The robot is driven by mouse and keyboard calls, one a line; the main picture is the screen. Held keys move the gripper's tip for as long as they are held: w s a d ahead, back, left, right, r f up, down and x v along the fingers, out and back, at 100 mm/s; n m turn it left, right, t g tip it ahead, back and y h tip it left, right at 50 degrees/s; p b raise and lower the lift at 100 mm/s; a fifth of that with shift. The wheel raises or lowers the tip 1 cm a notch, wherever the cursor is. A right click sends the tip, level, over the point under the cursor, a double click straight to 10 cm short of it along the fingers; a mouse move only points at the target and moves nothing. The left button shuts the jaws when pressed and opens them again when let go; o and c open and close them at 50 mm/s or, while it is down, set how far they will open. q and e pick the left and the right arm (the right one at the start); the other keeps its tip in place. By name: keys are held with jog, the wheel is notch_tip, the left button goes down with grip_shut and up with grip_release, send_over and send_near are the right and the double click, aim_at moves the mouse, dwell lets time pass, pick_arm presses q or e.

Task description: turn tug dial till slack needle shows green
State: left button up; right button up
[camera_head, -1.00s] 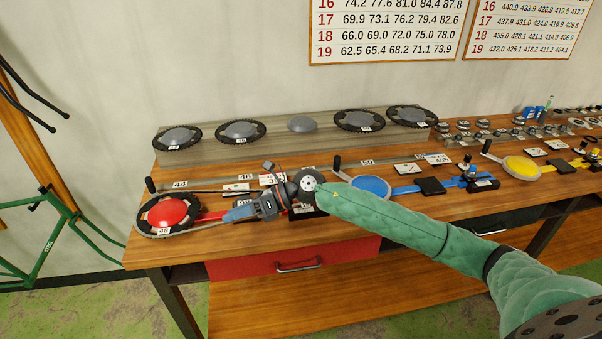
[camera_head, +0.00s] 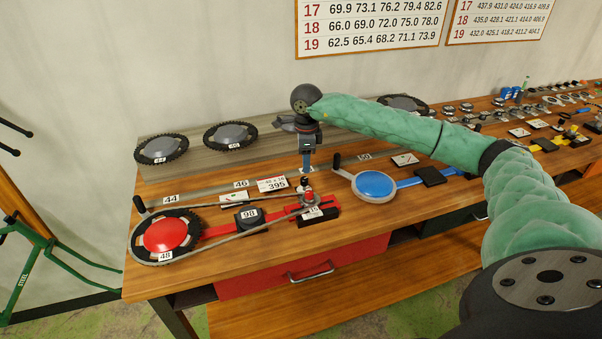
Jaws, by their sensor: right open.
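The red jig (camera_head: 215,231) lies at the front left of the bench, with a chain looped around its red-centred toothed ring (camera_head: 166,235) marked 48 and a small sprocket at its right end. A small upright knob (camera_head: 305,184) with a black top stands at that right end, beside a tag marked 15; it may be the tug dial. A black block (camera_head: 248,216) marked 98 sits mid-jig. I cannot make out a slack needle or its colour. My right gripper (camera_head: 306,171) points down, open, just above and behind the knob, apparently empty.
A blue jig (camera_head: 374,185) with a crank handle stands to the right. A card (camera_head: 272,184) reading 395 lies behind the red jig. My right arm crosses above the bench's right part.

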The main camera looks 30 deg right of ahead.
aim_at(304, 178)
jog(key=f, duration=0.1)
jog(key=f+p, duration=0.1)
jog(key=f, duration=0.2)
jog(key=shift+w+a+p, duration=0.3)
jog(key=shift+p, duration=0.1)
jog(key=shift+s+d+f+p, duration=0.15)
jog(key=shift+f+p, duration=0.2)
jog(key=shift+f, duration=0.5)
pick_arm(q)
jog(key=s+a+f, duration=0.2)
jog(key=s+f, duration=0.1)
jog(key=s, duration=0.1)
jog(key=shift+s+a+f, duration=0.2)
jog(key=shift+s+f, duration=0.1)
pick_arm(e)
jog(key=shift+f, duration=0.5)
pick_arm(q)
jog(key=shift+w, duration=0.1)
pick_arm(e)
jog(key=c, duration=1)
